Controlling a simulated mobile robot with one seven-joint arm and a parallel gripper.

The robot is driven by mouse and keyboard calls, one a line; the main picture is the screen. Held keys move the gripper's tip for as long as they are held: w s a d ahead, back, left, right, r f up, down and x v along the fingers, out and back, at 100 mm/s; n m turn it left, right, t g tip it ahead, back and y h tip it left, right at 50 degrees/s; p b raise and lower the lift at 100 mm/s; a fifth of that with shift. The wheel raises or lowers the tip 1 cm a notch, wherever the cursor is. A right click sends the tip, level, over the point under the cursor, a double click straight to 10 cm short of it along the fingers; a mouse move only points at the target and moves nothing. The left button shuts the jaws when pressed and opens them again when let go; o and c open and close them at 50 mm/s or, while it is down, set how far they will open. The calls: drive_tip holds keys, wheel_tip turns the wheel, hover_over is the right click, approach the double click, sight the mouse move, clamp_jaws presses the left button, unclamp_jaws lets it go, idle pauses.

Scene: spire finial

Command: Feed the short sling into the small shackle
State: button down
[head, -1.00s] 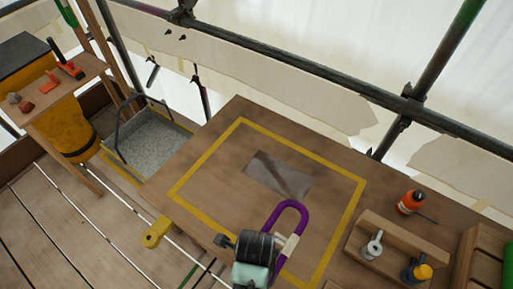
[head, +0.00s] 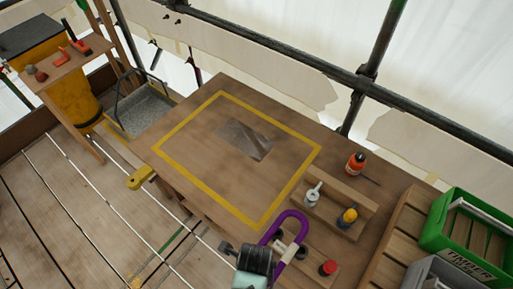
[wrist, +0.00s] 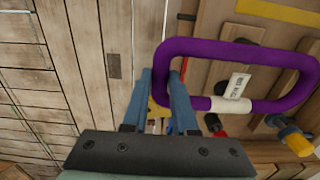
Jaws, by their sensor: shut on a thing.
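The short sling is a stiff purple loop (head: 290,217) with a pale label sleeve; it also shows in the wrist view (wrist: 235,48). My gripper (wrist: 162,78) is shut on the near end of the loop, and the rest sticks out beyond the fingers. In the head view the fingertips are largely hidden behind my wrist. A grey metal shackle (head: 313,195) and a shackle with a yellow part (head: 347,217) stand on a wooden rack (head: 338,200) right of the sling. I cannot tell which is the small one. The sling is apart from both.
The table has a yellow taped rectangle (head: 185,122) with a grey plate (head: 245,139) inside. An orange bottle (head: 355,163) stands behind the rack. A red-capped item (head: 328,268) is at the front. A green crate (head: 470,233) stands at the right.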

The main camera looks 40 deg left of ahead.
drive_tip(key=shift+w+a+f+b, duration=0.15)
drive_tip(key=shift+w+f+b, duration=0.15)
drive_tip(key=shift+f+b, duration=0.3)
drive_tip(key=shift+w+d+f+b, duration=0.1)
drive_tip(key=shift+w+f+b, duration=0.4)
drive_tip(key=shift+w+b, duration=1.2)
drive_tip(key=shift+w+d+f+b, duration=0.1)
drive_tip(key=shift+w+f+b, duration=0.65)
drive_tip(key=shift+w, duration=1.65)
drive_tip(key=shift+w+d+f+b, duration=0.1)
drive_tip(key=shift+w+f+b, duration=0.15)
drive_tip(key=shift+w+b, duration=1.55)
drive_tip(key=shift+w, duration=0.3)
drive_tip(key=c, duration=0.6)
unclamp_jaws()
wheel_tip(320, 180, up, 13)
